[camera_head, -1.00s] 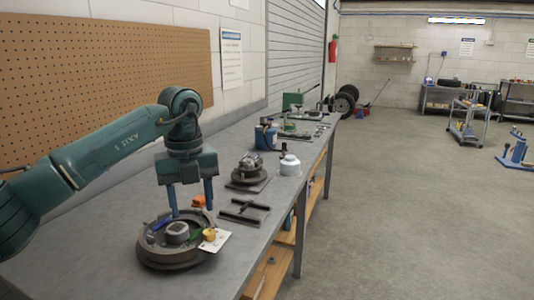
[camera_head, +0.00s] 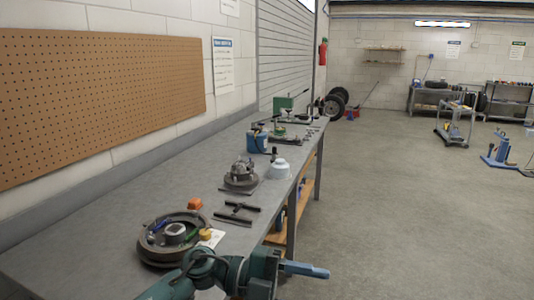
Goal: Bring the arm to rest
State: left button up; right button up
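My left arm, teal, comes in at the bottom edge, in front of the workbench (camera_head: 115,215). Its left gripper (camera_head: 308,270) points right, past the bench's front edge and over the floor. One blue finger shows clearly; the rest is cut off or hidden, so I cannot tell how far apart the fingers are. I see nothing held on the visible finger. My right gripper is not in view.
On the bench are a round dark tray (camera_head: 153,257) of small parts, an orange block (camera_head: 195,203), a black bracket (camera_head: 237,213), a clamp-like fixture (camera_head: 240,177) and a white container (camera_head: 280,169). Open concrete floor (camera_head: 420,220) lies to the right.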

pick_arm(q)
jog(key=a+f+n+t+y+p, duration=0.2)
jog(key=a+f+n+t+y, duration=0.3)
jog(key=n+t, duration=0.6)
jog(key=a+f+n+t+y+p, duration=0.1)
jog(key=a+f+n+t+y, duration=0.15)
jog(key=a+n+t, duration=0.8)
jog(key=s+a+f+n+g+y, duration=0.3)
jog(key=s+f+n, duration=0.1)
jog(key=s+f, duration=0.2)
jog(key=s+a+f+n+g+y+p, duration=0.1)
jog(key=s+a+f+n+g+y, duration=0.2)
jog(key=s+f, duration=0.4)
jog(key=shift+a+f+n+g+p, duration=0.3)
jog(key=shift+f+n+g, duration=0.3)
jog(key=shift+n, duration=0.55)
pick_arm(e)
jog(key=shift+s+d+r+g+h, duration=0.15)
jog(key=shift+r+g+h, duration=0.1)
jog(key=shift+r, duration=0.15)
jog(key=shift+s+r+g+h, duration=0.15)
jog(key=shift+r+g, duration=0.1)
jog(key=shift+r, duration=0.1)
